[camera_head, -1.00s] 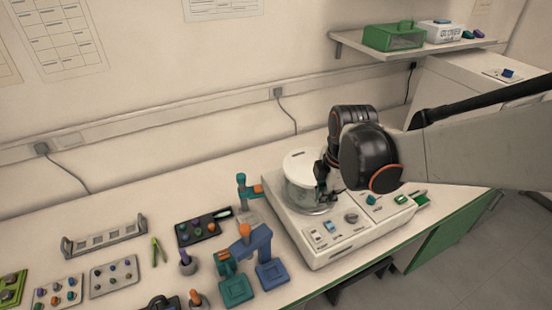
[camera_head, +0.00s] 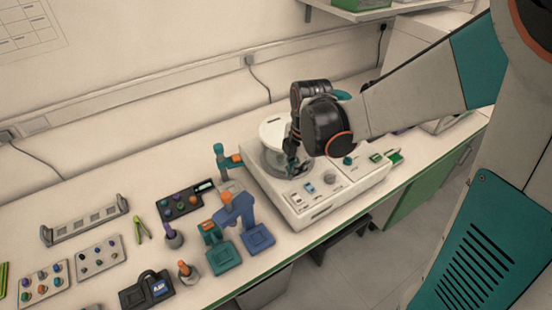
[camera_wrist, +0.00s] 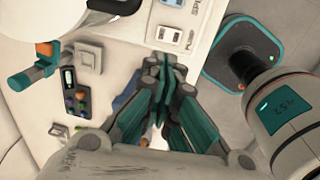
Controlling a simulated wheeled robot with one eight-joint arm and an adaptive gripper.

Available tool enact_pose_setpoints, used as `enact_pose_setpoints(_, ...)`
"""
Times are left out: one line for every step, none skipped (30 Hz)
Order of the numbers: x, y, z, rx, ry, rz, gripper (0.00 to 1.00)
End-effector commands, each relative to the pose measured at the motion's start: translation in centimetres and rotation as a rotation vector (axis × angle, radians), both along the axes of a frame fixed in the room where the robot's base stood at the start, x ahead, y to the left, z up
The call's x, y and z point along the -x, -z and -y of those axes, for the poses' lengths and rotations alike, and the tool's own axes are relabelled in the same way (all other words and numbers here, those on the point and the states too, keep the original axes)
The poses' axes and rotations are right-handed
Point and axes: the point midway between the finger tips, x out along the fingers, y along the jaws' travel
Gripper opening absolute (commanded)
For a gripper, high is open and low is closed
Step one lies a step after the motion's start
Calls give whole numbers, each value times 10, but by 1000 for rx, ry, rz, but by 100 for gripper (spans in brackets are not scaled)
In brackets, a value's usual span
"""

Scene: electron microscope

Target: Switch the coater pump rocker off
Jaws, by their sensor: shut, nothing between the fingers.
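The coater is a white box (camera_head: 310,218) with a glass chamber under a white lid (camera_head: 277,132). Its sloped panel has a white rocker (camera_head: 296,200), a blue rocker (camera_head: 309,188) and a dark knob (camera_head: 330,178). My gripper (camera_head: 291,168) is shut and empty, pointing down beside the chamber, above the panel's back edge.
Left of the coater stand a teal-and-orange tool (camera_head: 222,155), a blue stand (camera_head: 257,237) and a teal stand (camera_head: 224,258). The bench's front edge is close to the panel.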

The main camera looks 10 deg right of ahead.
Motion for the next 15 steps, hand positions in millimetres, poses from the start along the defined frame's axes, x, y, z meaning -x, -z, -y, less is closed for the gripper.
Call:
enact_pose_setpoints(-2,13,0,0,0,0,0)
enact_pose_setpoints(-2,19,-1,0,0,0,0)
enact_pose_setpoints(-3,27,-1,0,0,0,0)
enact_pose_setpoints(-4,33,-1,0,0,0,0)
enact_pose_setpoints(-4,40,-1,0,0,0,0)
enact_pose_setpoints(-6,47,-2,0,0,0,0)
enact_pose_setpoints(-6,53,-2,0,0,0,0)
enact_pose_setpoints(-7,59,-2,0,0,0,0)
enact_pose_setpoints(-8,67,-2,0,0,0,0)
enact_pose_setpoints(-8,72,-3,0,0,0,0)
enact_pose_setpoints(-9,77,-3,0,0,0,0)
enact_pose_setpoints(-10,84,-3,0,1,0,0)
enact_pose_setpoints(-10,88,-3,0,1,0,0)
enact_pose_setpoints(-10,92,-3,0,1,0,0)
enact_pose_setpoints(-11,97,-4,0,1,0,0)
